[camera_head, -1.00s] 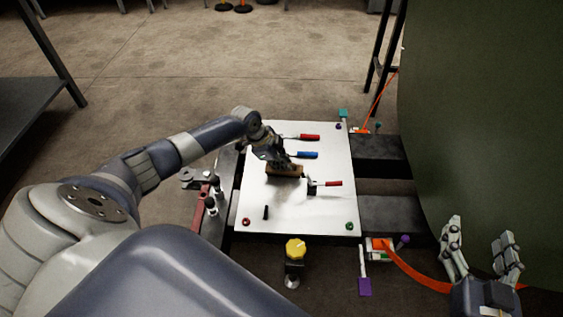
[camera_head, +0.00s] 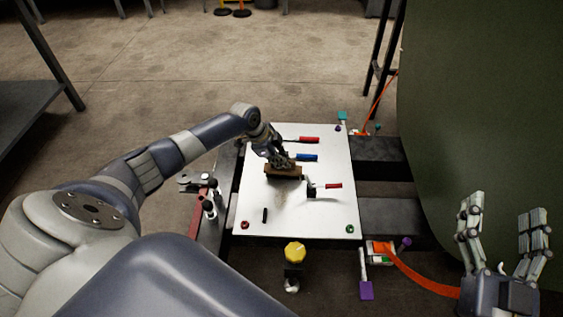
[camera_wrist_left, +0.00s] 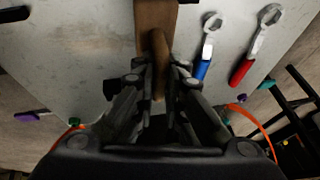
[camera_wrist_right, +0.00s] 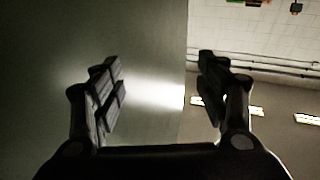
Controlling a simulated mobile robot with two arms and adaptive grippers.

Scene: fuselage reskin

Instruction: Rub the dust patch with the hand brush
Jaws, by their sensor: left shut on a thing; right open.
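The hand brush (camera_head: 283,172) has a brown wooden block and lies on or just above the white panel. My left gripper (camera_head: 281,158) is shut on its handle, and the brush also shows in the left wrist view (camera_wrist_left: 155,18) between the fingers (camera_wrist_left: 156,80). The dust patch (camera_head: 285,196) is a faint brownish-grey smudge on the panel, just on the near side of the brush. The brush may cover part of it. My right gripper (camera_head: 500,240) is open and empty at the right, beside the green fuselage skin; its fingers also show in the right wrist view (camera_wrist_right: 160,95).
The white panel (camera_head: 325,215) carries red-handled (camera_head: 308,140) and blue-handled (camera_head: 307,157) wrenches, another red-handled tool (camera_head: 332,186) and a small black piece (camera_head: 265,215). A yellow knob (camera_head: 294,252) stands before it. The green curved skin (camera_head: 480,100) fills the right side.

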